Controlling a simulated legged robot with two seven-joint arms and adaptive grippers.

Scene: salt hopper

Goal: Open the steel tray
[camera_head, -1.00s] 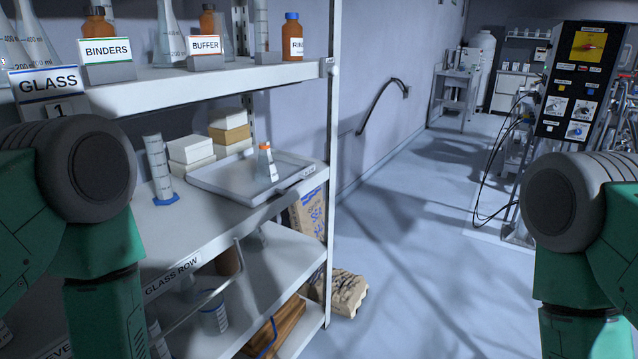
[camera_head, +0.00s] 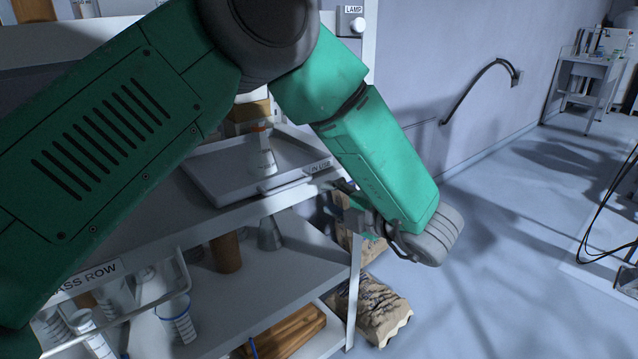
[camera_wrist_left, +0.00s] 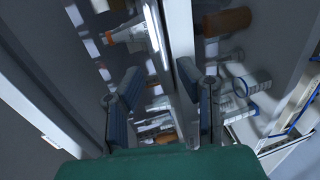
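The grey steel tray (camera_head: 218,170) lies on the middle shelf, with a conical flask with an orange top (camera_head: 262,155) standing in it. A label sits on its front at the right. My left arm crosses over the shelf and hides part of the tray. My left gripper (camera_head: 345,205) points back toward the shelf's front edge, beside the tray's labelled front corner. In the left wrist view its two fingers (camera_wrist_left: 165,108) are apart, with pale edges of tray and shelf beyond the gap. I cannot tell whether they touch. My right gripper is out of view.
The shelf's upright post (camera_head: 355,285) stands just below my gripper. Paper sacks (camera_head: 375,305) lie on the floor beside it. A lower shelf (camera_head: 235,285) holds a brown cylinder (camera_head: 226,252) and a beaker (camera_head: 178,318).

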